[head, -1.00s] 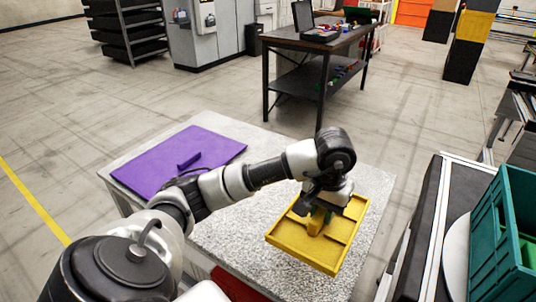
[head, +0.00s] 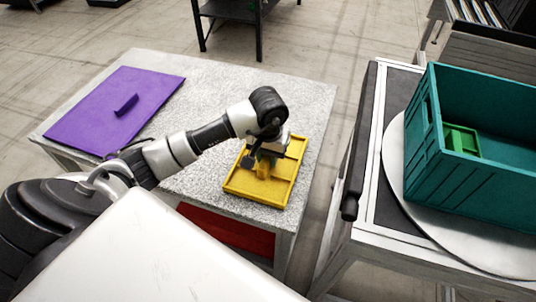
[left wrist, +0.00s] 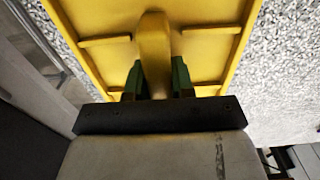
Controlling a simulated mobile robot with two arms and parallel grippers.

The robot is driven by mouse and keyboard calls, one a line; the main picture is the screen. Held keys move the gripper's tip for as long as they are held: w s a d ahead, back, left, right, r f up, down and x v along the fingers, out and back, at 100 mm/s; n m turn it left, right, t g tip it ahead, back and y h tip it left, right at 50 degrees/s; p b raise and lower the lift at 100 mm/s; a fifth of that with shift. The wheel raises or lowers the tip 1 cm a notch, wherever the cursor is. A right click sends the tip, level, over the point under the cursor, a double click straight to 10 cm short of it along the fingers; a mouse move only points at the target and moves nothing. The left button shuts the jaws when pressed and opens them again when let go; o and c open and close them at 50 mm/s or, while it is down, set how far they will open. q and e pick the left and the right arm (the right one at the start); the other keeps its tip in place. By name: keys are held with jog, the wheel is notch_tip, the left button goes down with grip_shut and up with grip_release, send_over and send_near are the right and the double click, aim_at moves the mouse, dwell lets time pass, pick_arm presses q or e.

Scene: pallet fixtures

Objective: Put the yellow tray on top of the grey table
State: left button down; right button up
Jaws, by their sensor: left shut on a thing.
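The yellow tray (head: 242,187) is a shallow tray with low walls, inner ribs and a raised middle handle. It is at the right end of the speckled grey table (head: 215,90), near the front edge. It looks level; I cannot tell for sure whether it touches the top. My left gripper (head: 265,166) points down from above, shut on the tray's handle. In the left wrist view, the green-padded fingers of the left gripper (left wrist: 157,82) stand on both sides of the handle, with the tray (left wrist: 100,62) spread around it. My right gripper is not in view.
A purple panel (head: 95,115) with a small handle lies on the table's left part. A red object (head: 225,233) is below the tabletop. On the right, a teal crate (head: 475,185) holding a green piece (head: 462,141) stands on a round white plate (head: 394,160), across a gap.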

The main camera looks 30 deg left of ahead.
pick_arm(q)
jog(key=shift+f, duration=0.2)
jog(key=c, duration=1)
grip_release()
jog(key=shift+o, duration=0.2)
jog(key=shift+r, duration=0.15)
notch_tip(320, 180, up, 12)
jog(key=b, duration=0.1)
